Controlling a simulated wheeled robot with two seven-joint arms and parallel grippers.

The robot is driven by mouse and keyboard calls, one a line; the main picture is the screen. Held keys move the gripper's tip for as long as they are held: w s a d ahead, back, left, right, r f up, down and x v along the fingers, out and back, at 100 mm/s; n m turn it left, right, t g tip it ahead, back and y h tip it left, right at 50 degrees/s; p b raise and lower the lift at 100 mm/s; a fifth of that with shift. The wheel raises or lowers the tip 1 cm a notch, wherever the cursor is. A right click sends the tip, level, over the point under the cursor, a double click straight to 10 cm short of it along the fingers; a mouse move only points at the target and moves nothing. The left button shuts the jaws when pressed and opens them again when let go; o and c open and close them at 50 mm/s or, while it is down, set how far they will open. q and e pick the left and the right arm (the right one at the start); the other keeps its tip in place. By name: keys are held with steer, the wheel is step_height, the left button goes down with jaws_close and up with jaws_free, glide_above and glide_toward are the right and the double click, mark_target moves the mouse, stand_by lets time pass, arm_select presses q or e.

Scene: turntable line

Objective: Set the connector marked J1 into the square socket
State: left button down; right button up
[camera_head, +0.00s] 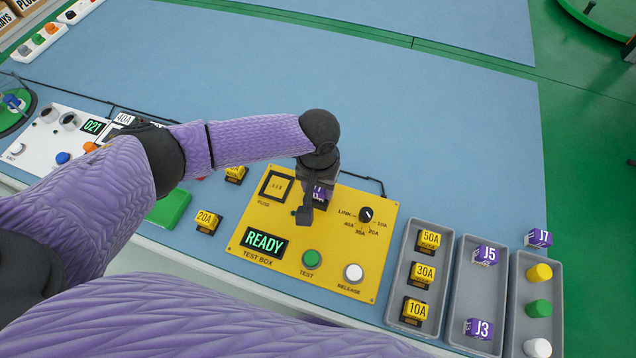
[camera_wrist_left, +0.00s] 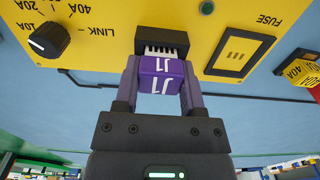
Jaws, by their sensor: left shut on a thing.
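The purple connector marked J1 (camera_wrist_left: 161,78) is between the two fingers of my left gripper (camera_wrist_left: 160,90), which is shut on it. In the head view the connector (camera_head: 320,193) is mostly hidden behind my left gripper (camera_head: 312,201), over the yellow test box. In the left wrist view the connector's far end is at a black socket (camera_wrist_left: 161,37) on the box. White prongs show between them, and I cannot tell how deep it sits. My right gripper is not in view.
The yellow test box (camera_head: 285,225) carries a FUSE socket (camera_head: 275,186), a LINK knob (camera_head: 367,214), green TEST (camera_head: 311,259) and white RELEASE (camera_head: 353,273) buttons. Its display (camera_head: 265,243) reads READY. Grey trays (camera_head: 462,250) stand to the right. The blue mat behind is clear.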

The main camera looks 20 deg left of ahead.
arm_select(q)
steer(key=shift+c, duration=0.5)
jaws_free()
step_height(320, 180, up, 10)
steer(key=p, duration=0.4)
steer(key=shift+p, duration=0.3)
steer(key=shift+f, duration=0.1)
